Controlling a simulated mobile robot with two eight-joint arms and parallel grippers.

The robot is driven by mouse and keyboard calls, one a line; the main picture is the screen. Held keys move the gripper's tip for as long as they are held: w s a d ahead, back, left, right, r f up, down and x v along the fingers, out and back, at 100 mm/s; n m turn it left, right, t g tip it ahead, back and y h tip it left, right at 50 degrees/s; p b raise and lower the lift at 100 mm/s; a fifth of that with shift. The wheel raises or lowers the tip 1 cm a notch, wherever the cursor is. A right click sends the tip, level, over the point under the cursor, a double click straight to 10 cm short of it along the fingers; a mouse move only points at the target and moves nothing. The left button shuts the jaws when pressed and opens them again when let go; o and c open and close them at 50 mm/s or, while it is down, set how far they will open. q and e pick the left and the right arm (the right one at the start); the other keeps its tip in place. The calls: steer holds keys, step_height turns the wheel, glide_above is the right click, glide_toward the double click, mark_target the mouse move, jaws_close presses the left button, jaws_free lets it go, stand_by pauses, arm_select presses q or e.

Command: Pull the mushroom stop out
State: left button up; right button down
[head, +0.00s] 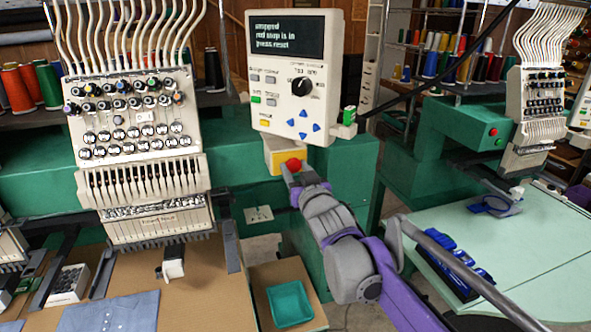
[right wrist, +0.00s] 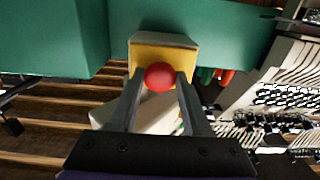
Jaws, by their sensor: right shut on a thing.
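The red mushroom stop (head: 293,165) sits on the front of a yellow box (head: 275,150) below the control panel (head: 296,75). The panel's screen reads "stopped", "red stop is in", "press reset". My right gripper (head: 292,172) is at the stop. In the right wrist view, the red stop (right wrist: 160,77) lies between the tips of my right gripper's two fingers (right wrist: 158,88), which are shut on its sides. The yellow box (right wrist: 146,55) is right behind it. How far the stop stands out from the box cannot be told. My left gripper is not in view.
A multi-needle embroidery head (head: 135,130) stands on the left, over a table with blue cloth (head: 112,312). A teal tray (head: 289,303) lies below my right arm. Another machine with a pale green table (head: 480,250) is on the right.

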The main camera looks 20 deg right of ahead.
steer(key=shift+s, duration=0.5)
steer(key=shift+f, duration=0.1)
steer(key=c, duration=0.6)
jaws_free()
steer(key=shift+o, duration=1.2)
steer(key=shift+s, duration=0.15)
